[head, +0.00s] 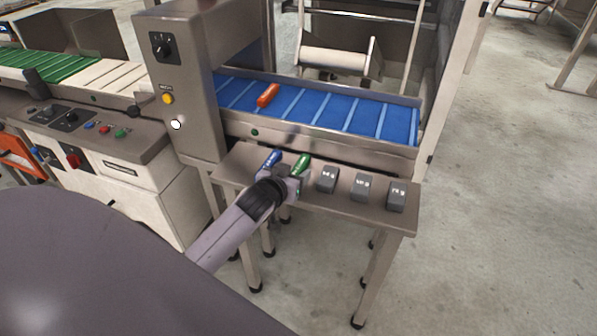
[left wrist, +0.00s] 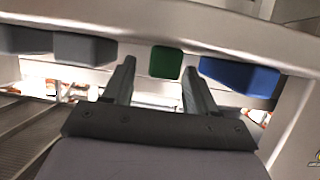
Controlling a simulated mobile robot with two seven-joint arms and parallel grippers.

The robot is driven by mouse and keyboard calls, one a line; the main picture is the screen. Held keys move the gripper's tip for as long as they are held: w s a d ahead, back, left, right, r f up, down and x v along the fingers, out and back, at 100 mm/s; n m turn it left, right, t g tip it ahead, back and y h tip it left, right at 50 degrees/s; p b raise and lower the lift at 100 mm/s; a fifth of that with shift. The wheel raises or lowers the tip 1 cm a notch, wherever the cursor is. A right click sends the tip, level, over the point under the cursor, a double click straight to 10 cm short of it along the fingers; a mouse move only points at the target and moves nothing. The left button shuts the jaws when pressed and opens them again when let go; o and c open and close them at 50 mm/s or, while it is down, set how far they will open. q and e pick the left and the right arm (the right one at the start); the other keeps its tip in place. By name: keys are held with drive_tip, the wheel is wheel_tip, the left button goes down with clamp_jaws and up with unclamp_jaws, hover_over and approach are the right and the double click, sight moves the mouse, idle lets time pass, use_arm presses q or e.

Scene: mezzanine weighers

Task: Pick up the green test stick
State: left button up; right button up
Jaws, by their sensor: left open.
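The green test stick (head: 302,163) lies on the small steel table, right of a blue stick (head: 271,158). My left gripper (head: 286,173) is at the table's near edge, close to the near end of the green stick and partly covering the area around it. In the left wrist view the green stick (left wrist: 165,62) shows end-on in the gap between the open, empty fingers of my left gripper (left wrist: 160,70). The blue stick (left wrist: 238,77) is just right of the right finger there. I cannot tell how far the fingertips are from the green stick. My right gripper is not in view.
Several dark grey labelled weights (head: 361,187) stand in a row to the right on the steel table (head: 402,222). Behind it runs a blue conveyor (head: 340,113) with an orange stick (head: 267,94) on it. A steel control cabinet (head: 181,100) stands to the left. The floor at right is clear.

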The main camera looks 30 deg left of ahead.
sight(298, 170)
use_arm(q)
drive_tip(key=shift+x, duration=1.2)
drive_tip(key=c, duration=1.1)
drive_tip(key=shift+o, duration=0.2)
